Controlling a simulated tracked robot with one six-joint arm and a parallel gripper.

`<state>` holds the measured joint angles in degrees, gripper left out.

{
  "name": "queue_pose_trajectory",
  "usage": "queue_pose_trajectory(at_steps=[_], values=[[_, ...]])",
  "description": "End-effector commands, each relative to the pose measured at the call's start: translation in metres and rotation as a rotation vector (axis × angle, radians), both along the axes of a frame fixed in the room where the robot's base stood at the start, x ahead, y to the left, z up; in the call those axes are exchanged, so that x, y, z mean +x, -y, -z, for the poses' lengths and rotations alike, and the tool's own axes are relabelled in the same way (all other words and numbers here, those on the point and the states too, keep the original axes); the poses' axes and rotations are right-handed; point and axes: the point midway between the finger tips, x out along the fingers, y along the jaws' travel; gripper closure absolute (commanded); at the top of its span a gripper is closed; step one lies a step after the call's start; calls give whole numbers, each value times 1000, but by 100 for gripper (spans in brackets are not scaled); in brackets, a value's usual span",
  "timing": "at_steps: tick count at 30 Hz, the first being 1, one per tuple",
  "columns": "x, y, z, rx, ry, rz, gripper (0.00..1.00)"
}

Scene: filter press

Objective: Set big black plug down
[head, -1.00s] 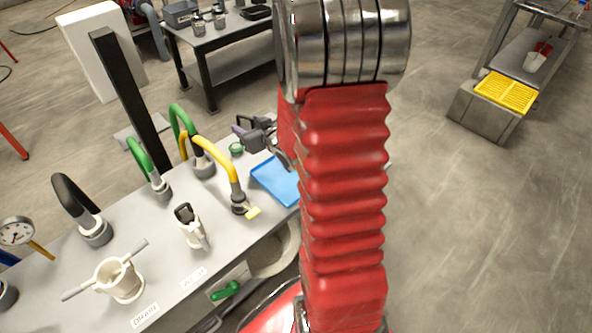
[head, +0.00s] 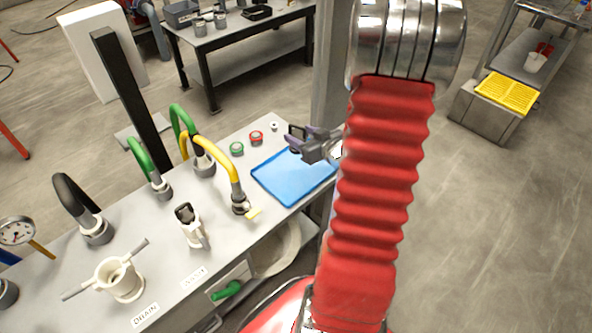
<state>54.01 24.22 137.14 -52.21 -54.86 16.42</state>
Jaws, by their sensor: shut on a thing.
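My gripper (head: 294,139) is over the bench, above the far right part of the blue tray (head: 272,188). It is shut on the big black plug, of which only a small dark part (head: 295,150) shows at the fingertips. The plug is small and dark in this view, and I cannot tell its gap to the tray. The rest of the tray looks empty.
A grey post (head: 331,70) rises behind my gripper.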

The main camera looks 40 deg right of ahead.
Motion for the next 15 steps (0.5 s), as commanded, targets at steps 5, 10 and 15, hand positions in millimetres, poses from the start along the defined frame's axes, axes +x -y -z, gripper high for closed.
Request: queue_pose_trajectory(at_steps=[5, 10, 15], values=[[0, 0, 5, 1, -1, 0, 74], [0, 0, 22, 3, -1, 0, 74], [0, 0, 42, 4, -1, 1, 74]])
